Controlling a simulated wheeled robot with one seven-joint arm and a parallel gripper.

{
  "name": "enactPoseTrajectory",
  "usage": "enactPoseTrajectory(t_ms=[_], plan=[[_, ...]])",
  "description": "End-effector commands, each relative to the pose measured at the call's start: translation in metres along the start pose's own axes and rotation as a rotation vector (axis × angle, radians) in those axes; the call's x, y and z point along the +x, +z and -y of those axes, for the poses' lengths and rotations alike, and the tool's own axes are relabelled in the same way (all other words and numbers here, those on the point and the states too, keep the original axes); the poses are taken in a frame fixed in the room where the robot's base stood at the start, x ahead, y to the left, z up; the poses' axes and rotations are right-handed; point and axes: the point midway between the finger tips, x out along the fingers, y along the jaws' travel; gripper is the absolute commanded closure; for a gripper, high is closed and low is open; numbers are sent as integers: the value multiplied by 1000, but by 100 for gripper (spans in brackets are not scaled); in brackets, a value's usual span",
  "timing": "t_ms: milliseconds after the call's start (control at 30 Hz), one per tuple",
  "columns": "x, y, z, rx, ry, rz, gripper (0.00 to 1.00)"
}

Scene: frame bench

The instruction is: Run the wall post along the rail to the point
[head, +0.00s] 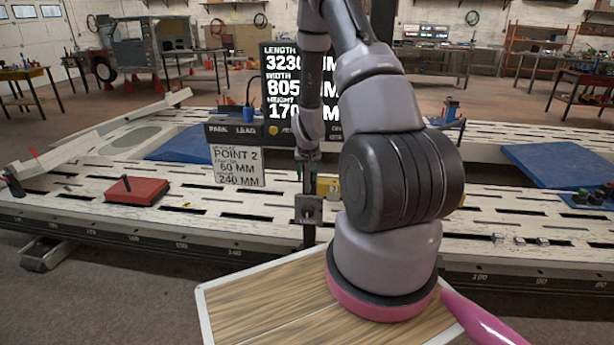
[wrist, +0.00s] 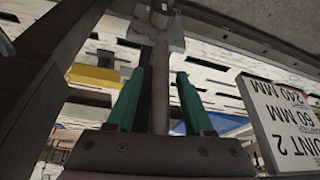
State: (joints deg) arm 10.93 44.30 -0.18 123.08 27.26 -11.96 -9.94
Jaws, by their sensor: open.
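The wall post (head: 309,236) appears in the head view as a dark upright at the bench's front edge, with a grey block (head: 308,209) on it. My arm hides part of the area to its right. In the wrist view, a grey rod (wrist: 160,85) runs from a grey block (wrist: 158,18) down between the two green fingers of my gripper (wrist: 160,98). The fingers are open, with a gap on each side of the rod. A dark upright bar (wrist: 50,75) shows at the left. The sign (head: 237,165) reads POINT 2, 60 MM, 240 MM; it also shows in the wrist view (wrist: 285,125).
The slotted bench (head: 110,222) carries a number scale along its front edge. A red block (head: 136,190) lies on it at left, and a yellow piece (head: 328,187) is behind the post. A display (head: 283,85) stands behind. A wood-topped board (head: 265,305) is in front.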

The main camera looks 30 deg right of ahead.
Motion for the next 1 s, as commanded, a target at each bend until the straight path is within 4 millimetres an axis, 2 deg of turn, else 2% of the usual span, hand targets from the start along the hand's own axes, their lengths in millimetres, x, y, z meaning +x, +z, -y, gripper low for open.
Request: enactPoseTrajectory(t_ms=[267,333,400,433,1000], plan=[[2,0,0,0,0,0,48],[2,0,0,0,0,0,67],[2,0,0,0,0,0,94],[2,0,0,0,0,0,100],[2,0,0,0,0,0,100]])
